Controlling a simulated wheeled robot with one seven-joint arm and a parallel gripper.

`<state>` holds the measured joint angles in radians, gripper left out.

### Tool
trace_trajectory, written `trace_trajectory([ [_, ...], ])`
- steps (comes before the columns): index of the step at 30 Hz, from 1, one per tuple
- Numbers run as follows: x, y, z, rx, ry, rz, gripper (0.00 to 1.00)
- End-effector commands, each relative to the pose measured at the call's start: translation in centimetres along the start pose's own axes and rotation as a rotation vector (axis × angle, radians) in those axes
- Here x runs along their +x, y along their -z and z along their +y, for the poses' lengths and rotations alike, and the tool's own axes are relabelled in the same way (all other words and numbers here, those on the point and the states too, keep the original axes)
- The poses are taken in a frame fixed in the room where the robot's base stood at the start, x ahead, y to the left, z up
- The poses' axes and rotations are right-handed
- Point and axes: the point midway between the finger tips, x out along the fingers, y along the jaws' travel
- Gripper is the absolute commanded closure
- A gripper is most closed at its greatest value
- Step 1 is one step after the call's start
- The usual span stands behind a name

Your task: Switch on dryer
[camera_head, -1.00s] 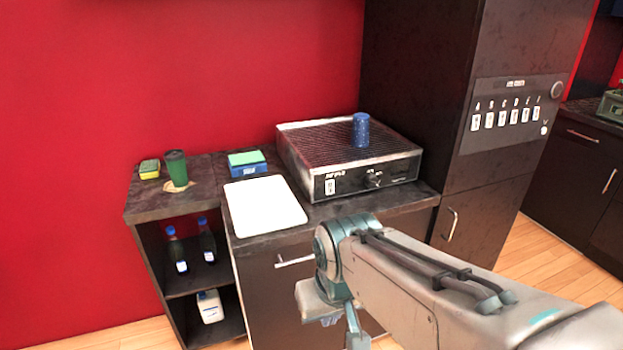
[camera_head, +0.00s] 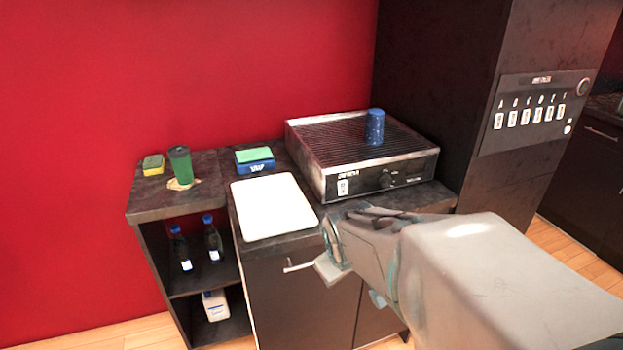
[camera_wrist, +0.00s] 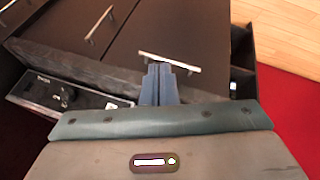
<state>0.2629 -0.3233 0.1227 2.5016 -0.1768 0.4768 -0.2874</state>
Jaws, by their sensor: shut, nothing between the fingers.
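The dryer (camera_head: 332,190) is a dark box with a slatted top and a metal front panel. It stands at the back of the counter. Its front has a white switch (camera_head: 342,187) at the left and a round dark knob (camera_head: 387,181) to the right. A speckled blue cup (camera_head: 375,127) stands upright on the slats. In the wrist view the dryer's panel (camera_wrist: 88,97) is at the left, with the knob (camera_wrist: 68,97) visible. My gripper (camera_wrist: 160,70) is shut and empty, apart from the panel. In the head view my arm mostly hides it.
A white tray (camera_head: 272,208) lies left of the dryer. Green-and-blue (camera_head: 254,160) and yellow (camera_head: 153,164) sponges and a green cup (camera_head: 180,165) are further left. Bottles (camera_head: 212,240) stand on the shelf below. A labelled switch panel (camera_head: 530,112) is on the tall cabinet.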

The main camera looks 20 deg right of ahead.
Motion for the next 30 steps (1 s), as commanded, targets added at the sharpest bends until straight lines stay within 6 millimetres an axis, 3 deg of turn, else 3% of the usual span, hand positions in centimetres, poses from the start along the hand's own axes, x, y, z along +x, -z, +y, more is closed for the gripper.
trace_trajectory([
  [1, 1.7, 0.4, 1.6, -0.073, -0.039, 0.024, 1.00],
  [6, 5.9, 2.6, 5.9, -0.371, -0.155, 0.152, 1.00],
  [15, 10.6, 4.8, 10.7, -0.828, -0.355, 0.439, 1.00],
  [21, 10.5, 5.3, 12.6, -1.000, -0.535, 0.632, 1.00],
  [30, 9.2, 5.5, 13.7, -1.072, -0.686, 0.746, 1.00],
])
